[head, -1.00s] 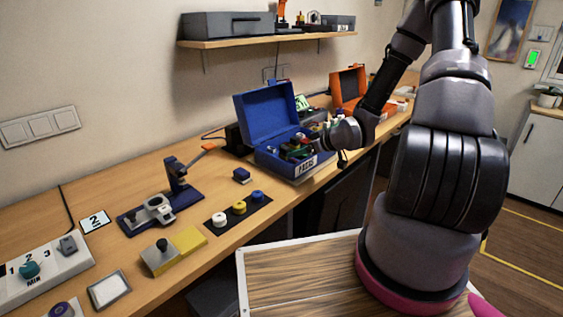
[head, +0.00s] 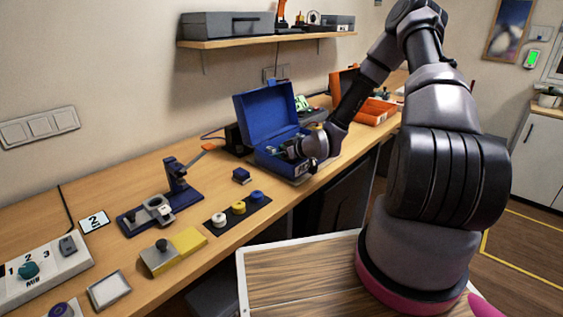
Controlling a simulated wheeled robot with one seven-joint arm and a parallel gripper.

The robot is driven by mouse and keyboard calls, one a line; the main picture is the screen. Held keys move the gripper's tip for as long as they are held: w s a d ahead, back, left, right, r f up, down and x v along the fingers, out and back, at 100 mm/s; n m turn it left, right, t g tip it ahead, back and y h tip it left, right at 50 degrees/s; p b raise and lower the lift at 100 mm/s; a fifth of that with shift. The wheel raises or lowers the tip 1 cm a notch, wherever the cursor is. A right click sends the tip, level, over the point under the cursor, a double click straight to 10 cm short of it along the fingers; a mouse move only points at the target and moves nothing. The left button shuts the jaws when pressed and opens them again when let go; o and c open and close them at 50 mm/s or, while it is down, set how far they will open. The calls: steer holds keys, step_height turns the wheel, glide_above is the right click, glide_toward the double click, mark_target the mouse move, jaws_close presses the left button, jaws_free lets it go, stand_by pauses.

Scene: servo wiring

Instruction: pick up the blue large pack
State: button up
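An open blue case (head: 267,118) stands on the workbench with its lid up at the back. My gripper (head: 288,150) reaches into the case from the right, and my wrist covers most of its contents and front label. The fingertips are small and partly hidden, so I cannot tell whether they are open, shut or on something. A small dark blue block (head: 241,175) lies on the bench just left of the case; I cannot tell whether it is the large pack. No other blue pack can be made out inside the case.
An orange open case (head: 374,112) stands behind my forearm. Left of the blue case are a dark blue stand (head: 168,205), a dark mat (head: 222,224) with white, yellow and blue round pieces, and a yellow-grey block (head: 172,250). A shelf (head: 262,42) hangs above.

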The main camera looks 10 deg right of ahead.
steer(key=shift+w+a+f, duration=0.15)
steer(key=shift+w, duration=0.05)
jaws_close()
